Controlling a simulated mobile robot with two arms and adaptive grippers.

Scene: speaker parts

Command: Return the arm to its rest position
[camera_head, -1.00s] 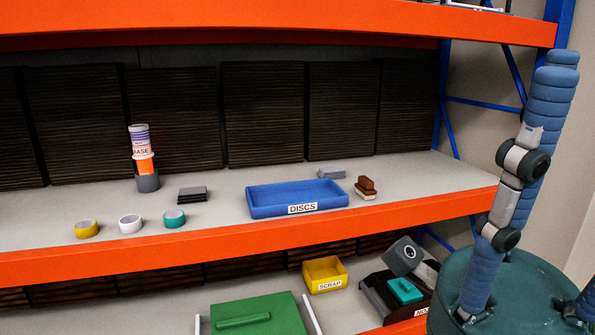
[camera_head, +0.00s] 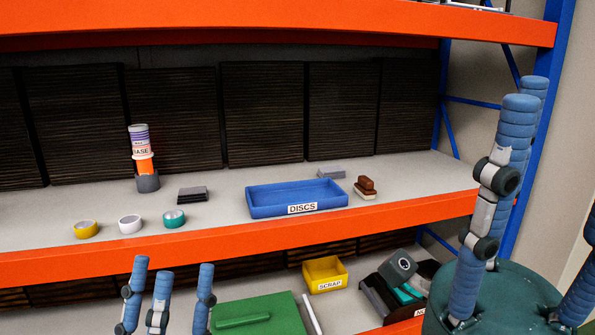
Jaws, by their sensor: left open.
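My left gripper (camera_head: 172,268) rises into the bottom left of the head view. Its blue segmented fingers point up and stand apart, with nothing between them. Its palm and arm are below the frame. My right gripper (camera_head: 553,160) is large and close at the right edge. Its blue fingers point up from a dark green round palm, spread apart with nothing between them; one finger is partly cut off by the frame. Both grippers appear in front of the shelving, apart from the objects there.
Orange-edged shelf (camera_head: 110,258) holds a BASE-labelled stack (camera_head: 145,165), yellow (camera_head: 86,230), white (camera_head: 130,224) and teal (camera_head: 174,219) rings, dark flat stack (camera_head: 193,194), blue DISCS tray (camera_head: 258,208), brown-topped block (camera_head: 365,187). Below: green lidded box (camera_head: 262,310), yellow SCRAP bin (camera_head: 325,273), dark tray (camera_head: 372,297).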

